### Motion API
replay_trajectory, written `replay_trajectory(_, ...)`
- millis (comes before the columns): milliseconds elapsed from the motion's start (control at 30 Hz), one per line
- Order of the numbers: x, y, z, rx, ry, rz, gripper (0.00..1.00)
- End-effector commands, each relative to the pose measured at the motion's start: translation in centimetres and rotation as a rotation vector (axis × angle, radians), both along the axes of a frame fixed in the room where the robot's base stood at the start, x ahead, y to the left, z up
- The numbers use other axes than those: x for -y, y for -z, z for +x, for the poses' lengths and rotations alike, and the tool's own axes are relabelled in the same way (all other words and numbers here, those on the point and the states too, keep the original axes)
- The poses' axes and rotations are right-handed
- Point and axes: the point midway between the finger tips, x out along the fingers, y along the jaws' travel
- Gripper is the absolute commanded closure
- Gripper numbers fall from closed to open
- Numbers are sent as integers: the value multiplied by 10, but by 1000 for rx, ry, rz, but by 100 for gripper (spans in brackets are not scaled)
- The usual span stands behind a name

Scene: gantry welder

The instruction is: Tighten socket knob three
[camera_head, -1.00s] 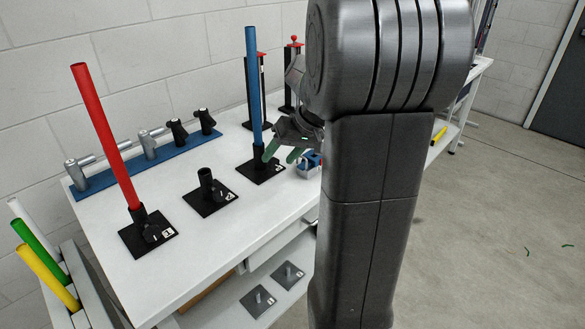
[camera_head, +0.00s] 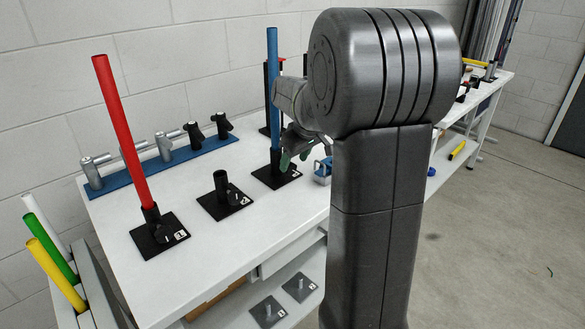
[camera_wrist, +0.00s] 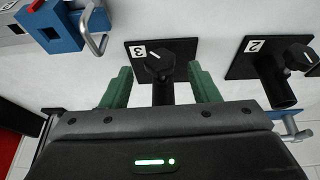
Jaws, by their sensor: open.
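Socket three is a black plate (camera_wrist: 188,47) labelled 3 with a black knob (camera_wrist: 173,66) bearing a white line, in the wrist view. A blue tube (camera_head: 272,90) stands upright in this socket in the head view. My gripper (camera_wrist: 159,70) is open, its two green fingers on either side of the socket and knob. In the head view the gripper (camera_head: 294,156) is beside the blue tube's base and partly hides the plate.
An empty socket labelled 2 (camera_head: 221,189) and a socket with a tilted red tube (camera_head: 122,130) stand to the left. A blue block with a metal handle (camera_wrist: 66,28) is close to socket three. A blue rack (camera_head: 165,160) of clamps lies along the back.

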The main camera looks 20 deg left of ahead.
Motion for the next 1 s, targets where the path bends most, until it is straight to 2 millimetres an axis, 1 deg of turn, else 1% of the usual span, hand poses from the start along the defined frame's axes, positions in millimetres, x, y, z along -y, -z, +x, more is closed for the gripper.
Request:
replay_trajectory(33,-3,10,1,-2,-1,-1,45)
replay_trajectory(200,-9,25,4,-1,0,0,45)
replay_trajectory(333,-11,29,5,-1,0,0,45)
replay_trajectory(567,-11,30,5,0,0,0,45)
replay_trajectory(600,-11,30,6,0,0,0,49)
replay_trajectory(667,-11,30,5,0,0,0,61)
replay_trajectory(800,-11,29,5,0,0,0,88)
replay_trajectory(833,-11,29,5,0,0,0,90)
replay_trajectory(1000,-11,28,6,-9,2,4,90)
